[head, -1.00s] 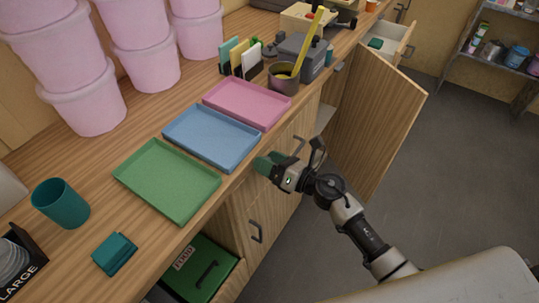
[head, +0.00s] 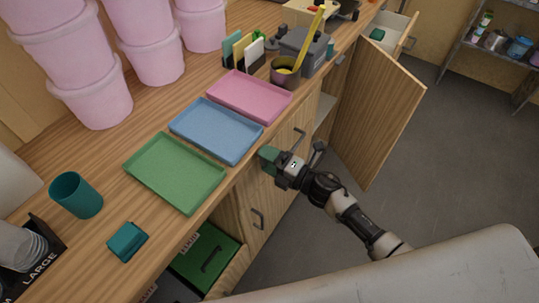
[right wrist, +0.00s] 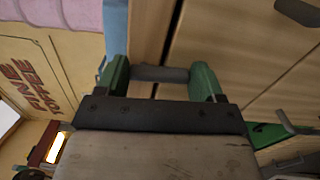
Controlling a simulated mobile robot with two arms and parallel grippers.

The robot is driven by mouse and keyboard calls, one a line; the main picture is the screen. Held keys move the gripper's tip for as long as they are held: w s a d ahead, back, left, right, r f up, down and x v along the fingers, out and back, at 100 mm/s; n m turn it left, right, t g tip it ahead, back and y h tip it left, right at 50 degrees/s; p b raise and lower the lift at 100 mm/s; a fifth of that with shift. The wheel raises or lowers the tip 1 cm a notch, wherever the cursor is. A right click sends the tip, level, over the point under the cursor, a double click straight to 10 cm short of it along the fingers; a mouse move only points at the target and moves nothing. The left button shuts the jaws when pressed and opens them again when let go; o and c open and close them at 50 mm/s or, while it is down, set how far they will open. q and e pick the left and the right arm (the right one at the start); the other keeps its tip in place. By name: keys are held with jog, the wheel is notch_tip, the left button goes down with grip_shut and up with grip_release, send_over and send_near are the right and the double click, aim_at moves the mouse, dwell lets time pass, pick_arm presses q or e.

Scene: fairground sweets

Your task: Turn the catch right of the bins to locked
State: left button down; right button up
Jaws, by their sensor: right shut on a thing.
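My right gripper (head: 272,160) is at the cabinet front, just below the counter edge near the blue tray. In the right wrist view its two green fingers (right wrist: 160,76) stand on either side of a short grey bar (right wrist: 161,73), and it is shut on this bar. The bar lies crosswise in that view against the wooden front. It may be the catch, but I see no locked or unlocked mark. A lidded green bin (head: 205,258) sits low in an open compartment, left of the gripper in the head view. My left gripper is not in view.
Green (head: 176,173), blue (head: 216,130) and pink (head: 249,96) trays line the counter edge. A cabinet door (head: 378,115) stands open to the right, with an open drawer (head: 397,35) beyond. A dark handle (head: 258,219) sits below the gripper.

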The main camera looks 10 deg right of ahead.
jog(key=shift+m, duration=0.6)
jog(key=shift+f, duration=0.1)
jog(key=o, duration=0.9)
jog(key=shift+o, duration=0.2)
jog(key=b+v, duration=0.1)
jog(key=v, duration=1)
jog(key=shift+b, duration=0.4)
jog(key=shift+a, duration=0.1)
